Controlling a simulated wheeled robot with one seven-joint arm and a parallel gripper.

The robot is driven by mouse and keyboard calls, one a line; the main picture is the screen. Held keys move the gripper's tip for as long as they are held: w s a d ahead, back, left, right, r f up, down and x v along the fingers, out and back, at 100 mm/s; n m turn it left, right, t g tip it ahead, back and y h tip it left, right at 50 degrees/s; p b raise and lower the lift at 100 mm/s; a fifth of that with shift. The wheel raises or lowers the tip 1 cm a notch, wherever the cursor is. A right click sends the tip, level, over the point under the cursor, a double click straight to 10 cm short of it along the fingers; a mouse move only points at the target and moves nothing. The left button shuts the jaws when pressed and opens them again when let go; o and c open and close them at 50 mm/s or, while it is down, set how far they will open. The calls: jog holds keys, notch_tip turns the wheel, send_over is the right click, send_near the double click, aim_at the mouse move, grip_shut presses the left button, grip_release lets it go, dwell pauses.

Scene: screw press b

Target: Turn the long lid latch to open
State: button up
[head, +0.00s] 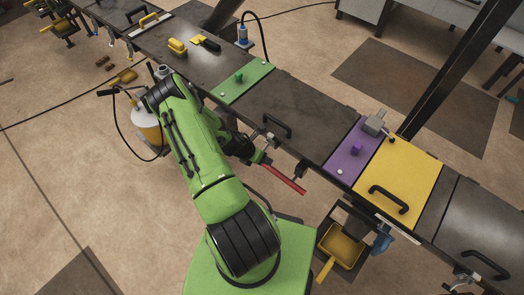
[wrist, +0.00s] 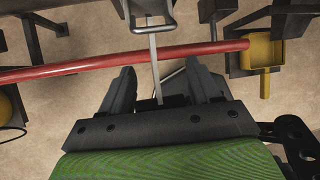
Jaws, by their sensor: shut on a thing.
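The long lid latch (wrist: 153,55) is a thin pale metal bar hanging from a grey bracket at the top of the wrist view. In the head view my gripper (head: 261,157) is at the front edge of the bench, just below the latch bracket (head: 268,138). The dark lid (head: 300,108) with a black handle (head: 277,125) lies flat behind it.
A red bar (head: 285,180) crosses close in front of my fingertips, also in the wrist view (wrist: 90,68). A yellow dustpan (head: 342,245) is at lower right. Purple (head: 347,165) and yellow (head: 420,165) panels lie to the right, a green one (head: 250,82) to the left.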

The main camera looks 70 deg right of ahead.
jog(key=shift+w+r+y+p, duration=0.3)
jog(key=shift+y+p, duration=0.1)
jog(key=shift+p, duration=0.1)
jog(key=o, duration=1.3)
jog(key=shift+o, duration=0.6)
jog(key=shift+s, duration=0.1)
jog(key=v, duration=1.5)
jog(key=shift+r, duration=0.4)
